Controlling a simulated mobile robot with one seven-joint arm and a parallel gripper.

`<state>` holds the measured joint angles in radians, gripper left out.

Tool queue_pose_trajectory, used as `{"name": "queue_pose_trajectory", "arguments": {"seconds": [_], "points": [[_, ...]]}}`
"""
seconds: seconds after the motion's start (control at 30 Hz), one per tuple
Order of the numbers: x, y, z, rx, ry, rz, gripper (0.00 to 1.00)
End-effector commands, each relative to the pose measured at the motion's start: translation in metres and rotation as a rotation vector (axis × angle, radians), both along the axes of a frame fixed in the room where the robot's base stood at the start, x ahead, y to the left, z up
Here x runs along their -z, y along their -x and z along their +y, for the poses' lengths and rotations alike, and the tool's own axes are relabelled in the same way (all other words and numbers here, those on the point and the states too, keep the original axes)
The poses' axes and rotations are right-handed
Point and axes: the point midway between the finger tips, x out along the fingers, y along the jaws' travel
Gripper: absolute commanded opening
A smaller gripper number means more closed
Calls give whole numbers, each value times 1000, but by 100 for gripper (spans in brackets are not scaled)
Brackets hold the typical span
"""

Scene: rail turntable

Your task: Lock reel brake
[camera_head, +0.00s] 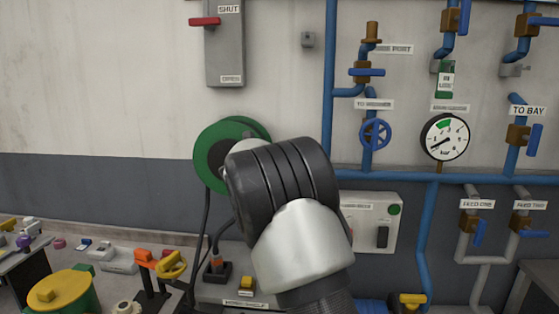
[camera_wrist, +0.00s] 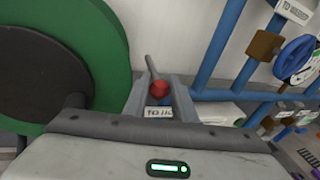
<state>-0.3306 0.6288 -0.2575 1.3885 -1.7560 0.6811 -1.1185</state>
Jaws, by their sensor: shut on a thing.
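The green reel (camera_head: 203,155) hangs on the wall in the head view, partly behind my arm. In the wrist view the reel (camera_wrist: 105,45) fills the left side, with a dark hub. Just right of it is a grey lever with a red knob (camera_wrist: 159,89), seemingly the reel brake. My gripper (camera_wrist: 159,82) is shut on the red knob, with one finger on each side. The lever's grey shaft shows beyond the knob, tilted slightly left. A white label (camera_wrist: 158,113) shows below the knob, partly covered. My gripper's fingers and the lever are hidden behind my wrist in the head view.
Blue pipes (camera_head: 329,90) run right of the reel, with a blue handwheel valve (camera_head: 375,134) and a gauge (camera_head: 444,137). A grey switch box (camera_head: 225,55) is above. A white panel (camera_head: 370,222) and a cluttered bench are below.

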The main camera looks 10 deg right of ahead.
Motion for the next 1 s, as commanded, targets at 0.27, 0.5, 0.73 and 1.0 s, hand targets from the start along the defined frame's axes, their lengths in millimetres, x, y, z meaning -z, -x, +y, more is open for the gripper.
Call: {"name": "queue_pose_trajectory", "arguments": {"seconds": [0.27,0.5,0.73,1.0], "points": [[-7,0,-2,3,3,-10,32],[-3,1,0,1,1,-5,32],[-4,26,18,-2,0,-4,32],[-14,82,55,-2,-2,-7,32]]}}
